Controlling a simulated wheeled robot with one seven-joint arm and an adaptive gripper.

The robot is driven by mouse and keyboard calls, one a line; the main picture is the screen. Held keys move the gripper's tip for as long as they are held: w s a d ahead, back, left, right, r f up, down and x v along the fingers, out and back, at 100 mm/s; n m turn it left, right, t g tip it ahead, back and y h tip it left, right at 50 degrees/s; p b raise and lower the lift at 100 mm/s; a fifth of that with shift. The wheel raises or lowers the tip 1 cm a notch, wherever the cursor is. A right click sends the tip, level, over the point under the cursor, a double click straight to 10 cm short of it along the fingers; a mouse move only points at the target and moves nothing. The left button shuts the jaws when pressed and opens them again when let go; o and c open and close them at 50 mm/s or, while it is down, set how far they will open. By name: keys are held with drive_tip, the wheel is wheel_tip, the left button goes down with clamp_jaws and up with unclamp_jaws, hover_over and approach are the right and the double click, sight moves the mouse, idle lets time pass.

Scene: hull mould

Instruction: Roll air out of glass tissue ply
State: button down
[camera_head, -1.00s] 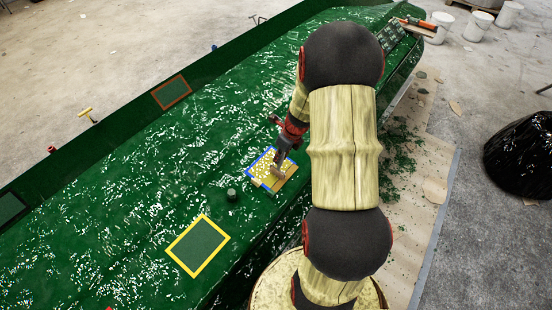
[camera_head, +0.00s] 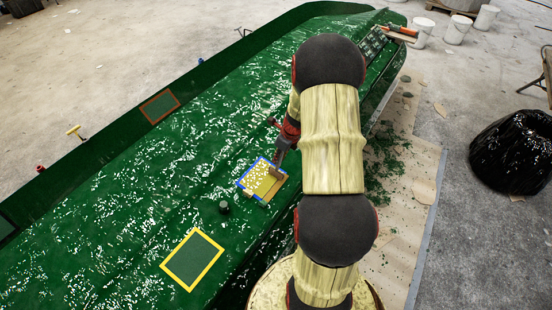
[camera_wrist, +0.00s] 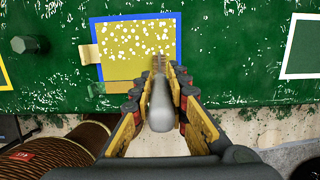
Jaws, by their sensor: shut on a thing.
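The glass tissue ply (camera_head: 258,178), a pale yellow patch speckled with white spots, lies on the green mould inside a blue outline (camera_head: 241,184). In the wrist view the speckles cover most of the ply (camera_wrist: 125,40), with a plainer tan strip along its near edge. My gripper (camera_wrist: 160,88) is shut on a roller (camera_wrist: 161,105) by its grey handle. The roller's ridged head is over the right part of the ply; whether it touches cannot be told. In the head view my gripper (camera_head: 281,157) is at the ply's upper right, partly hidden by my arm.
A dark green knob (camera_head: 224,208) stands left of the ply, near a yellow-outlined patch (camera_head: 193,260). A red-outlined patch (camera_head: 160,106) lies farther up. Tools (camera_head: 398,34) lie at the mould's far end. White buckets and a black-wrapped object (camera_head: 512,152) stand on the floor to the right.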

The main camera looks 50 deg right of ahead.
drive_tip(key=shift+w+d+p, duration=1.45)
drive_tip(key=shift+w+p, duration=0.4)
drive_tip(key=shift+w, duration=0.4)
drive_tip(key=shift+s+a, duration=1.2)
drive_tip(key=shift+a, duration=6.75)
drive_tip(key=shift+w+a+r+p, duration=0.1)
drive_tip(key=shift+w+r+p, duration=0.1)
drive_tip(key=shift+w+p, duration=0.5)
drive_tip(key=shift+w+a+r+p, duration=0.1)
drive_tip(key=shift+w+r+p, duration=0.1)
drive_tip(key=shift+w+p, duration=0.45)
drive_tip(key=shift+w+a+r+p, duration=0.1)
drive_tip(key=shift+w+r+p, duration=0.1)
drive_tip(key=shift+w+p, duration=0.5)
drive_tip(key=w+d+p, duration=0.2)
drive_tip(key=d+p, duration=0.4)
drive_tip(key=d, duration=1)
drive_tip(key=shift+p, duration=0.35)
